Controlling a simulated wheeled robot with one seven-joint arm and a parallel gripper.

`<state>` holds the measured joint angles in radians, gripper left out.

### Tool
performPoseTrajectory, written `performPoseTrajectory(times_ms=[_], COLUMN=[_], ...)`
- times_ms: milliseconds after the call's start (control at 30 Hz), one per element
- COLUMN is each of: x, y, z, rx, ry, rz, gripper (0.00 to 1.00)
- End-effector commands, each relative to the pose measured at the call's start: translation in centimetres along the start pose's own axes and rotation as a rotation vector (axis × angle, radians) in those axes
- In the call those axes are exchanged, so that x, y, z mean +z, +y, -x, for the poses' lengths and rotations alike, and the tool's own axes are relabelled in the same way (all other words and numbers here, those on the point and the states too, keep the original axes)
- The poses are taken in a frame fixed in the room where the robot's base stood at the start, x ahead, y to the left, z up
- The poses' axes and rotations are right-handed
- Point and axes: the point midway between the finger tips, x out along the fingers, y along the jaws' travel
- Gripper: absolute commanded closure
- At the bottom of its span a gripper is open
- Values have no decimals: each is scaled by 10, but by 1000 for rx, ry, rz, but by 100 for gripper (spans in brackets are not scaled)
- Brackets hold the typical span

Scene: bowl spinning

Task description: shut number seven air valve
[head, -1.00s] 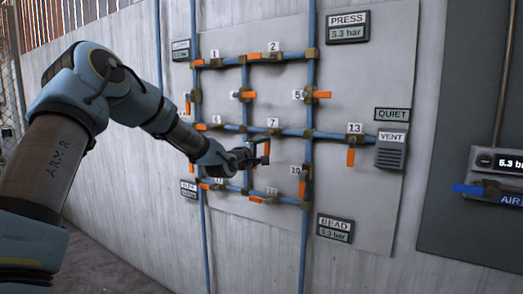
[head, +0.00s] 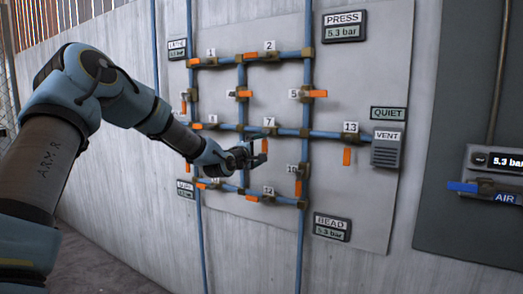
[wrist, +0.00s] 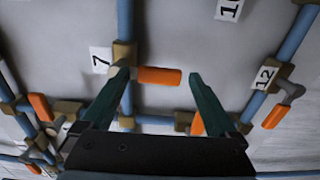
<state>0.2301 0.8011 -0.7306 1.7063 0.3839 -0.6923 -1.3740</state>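Valve seven sits on a blue pipe beside its white "7" label (wrist: 101,60); the label also shows in the head view (head: 269,121). Its orange handle (wrist: 160,75) stands crosswise to the pipe and hangs downward in the head view (head: 264,146). My gripper (head: 260,149) is at this handle. In the wrist view my gripper (wrist: 160,77) is open. One dark green fingertip is near the handle's pipe end and the other just past its free end. Contact with the handle cannot be told. The valve body is partly hidden by my gripper in the head view.
Valve 12's orange handle (wrist: 277,116) is right of my fingers, and another orange handle (wrist: 197,124) shows behind the right finger. Valve 13's handle (head: 347,156) hangs down near the vent (head: 387,148). The "QUIET" sign (head: 389,113) and 5.3 bar press display (head: 342,27) are readable.

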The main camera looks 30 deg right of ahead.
Motion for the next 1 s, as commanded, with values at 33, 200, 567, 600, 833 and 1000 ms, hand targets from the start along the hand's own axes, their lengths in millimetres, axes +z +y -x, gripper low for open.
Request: performPoseTrajectory(times_ms=[33,200,567,600,833,1000], x=[0,0,-2,-1,-1,0], y=[0,0,-2,-2,-1,-1], z=[0,0,41,49,90,105], rx=[0,0,0,-1,0,0], ry=[0,0,2,1,2,0], rz=[-1,-2,-4,-4,-3,-2], gripper=[0,0,0,0,0,0])
